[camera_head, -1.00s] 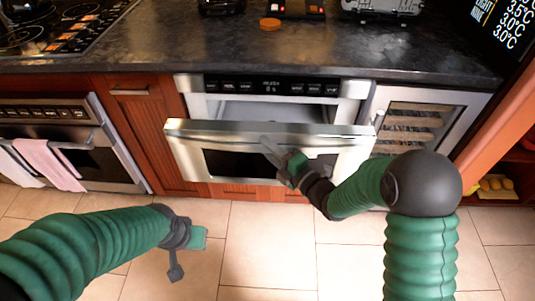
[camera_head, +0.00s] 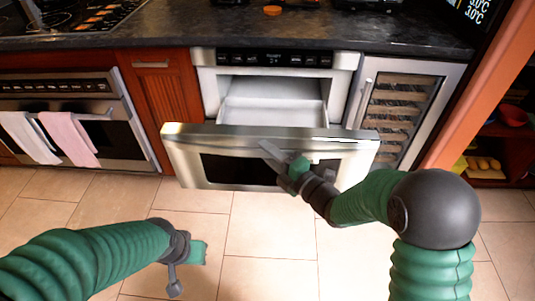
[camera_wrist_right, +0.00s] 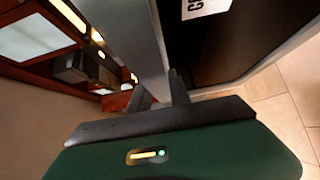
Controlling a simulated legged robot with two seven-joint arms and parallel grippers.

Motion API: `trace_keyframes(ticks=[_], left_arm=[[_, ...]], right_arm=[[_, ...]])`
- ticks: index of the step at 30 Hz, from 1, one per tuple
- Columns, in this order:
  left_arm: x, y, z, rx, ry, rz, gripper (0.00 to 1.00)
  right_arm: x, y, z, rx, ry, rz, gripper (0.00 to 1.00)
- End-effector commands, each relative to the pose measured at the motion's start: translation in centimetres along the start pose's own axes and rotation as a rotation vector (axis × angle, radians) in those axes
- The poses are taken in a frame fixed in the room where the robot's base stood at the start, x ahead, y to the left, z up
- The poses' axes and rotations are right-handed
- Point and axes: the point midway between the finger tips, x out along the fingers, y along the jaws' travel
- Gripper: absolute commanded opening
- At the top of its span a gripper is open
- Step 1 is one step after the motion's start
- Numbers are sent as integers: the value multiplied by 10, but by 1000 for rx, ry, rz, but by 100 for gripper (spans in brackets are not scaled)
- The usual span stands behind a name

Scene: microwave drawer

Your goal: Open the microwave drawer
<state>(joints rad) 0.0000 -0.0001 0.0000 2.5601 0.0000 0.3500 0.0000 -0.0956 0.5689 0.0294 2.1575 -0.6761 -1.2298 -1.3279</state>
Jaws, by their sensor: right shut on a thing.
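The microwave drawer (camera_head: 185,155) is pulled out from its housing under the counter. Its silver front with a dark window stands forward, and the pale empty inside (camera_head: 270,112) shows behind it. My right gripper (camera_head: 270,152) is at the middle of the drawer front, shut on its handle (camera_head: 220,142). In the right wrist view, the fingers (camera_wrist_right: 160,92) close around the metal bar (camera_wrist_right: 145,45). My left gripper (camera_head: 187,268) hangs low over the floor at the left, away from the drawer; its finger opening is unclear.
An oven (camera_head: 70,110) with a pink towel (camera_head: 68,139) and a white towel (camera_head: 28,137) stands at the left. A glass-fronted cooler (camera_head: 398,105) is right of the drawer. The tiled floor (camera_head: 265,240) before the drawer is clear.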

Motion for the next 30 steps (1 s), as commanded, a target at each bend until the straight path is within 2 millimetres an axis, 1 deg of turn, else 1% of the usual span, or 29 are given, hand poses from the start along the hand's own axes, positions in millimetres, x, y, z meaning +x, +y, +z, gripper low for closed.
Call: trace_keyframes(ticks=[1, 12, 13, 15, 27, 30], left_arm=[[1, 0, 0, 0, 0, 0, 0], [1, 0, 0, 0, 0, 0, 0], [1, 0, 0, 0, 0, 0, 0], [1, 0, 0, 0, 0, 0, 0], [0, 0, 0, 0, 0, 0, 0], [-1, 0, 0, 0, 0, 0, 0]], right_arm=[[-1, -5, 0, 2, -1, -10, 0], [-1, -4, 0, 2, -1, -10, 0], [-1, -4, 0, 2, -1, -10, 25], [-1, -4, 0, 2, -1, -10, 33], [-1, 0, 0, 0, 0, -2, 33], [-5, 0, 0, -1, -1, -2, 33]])
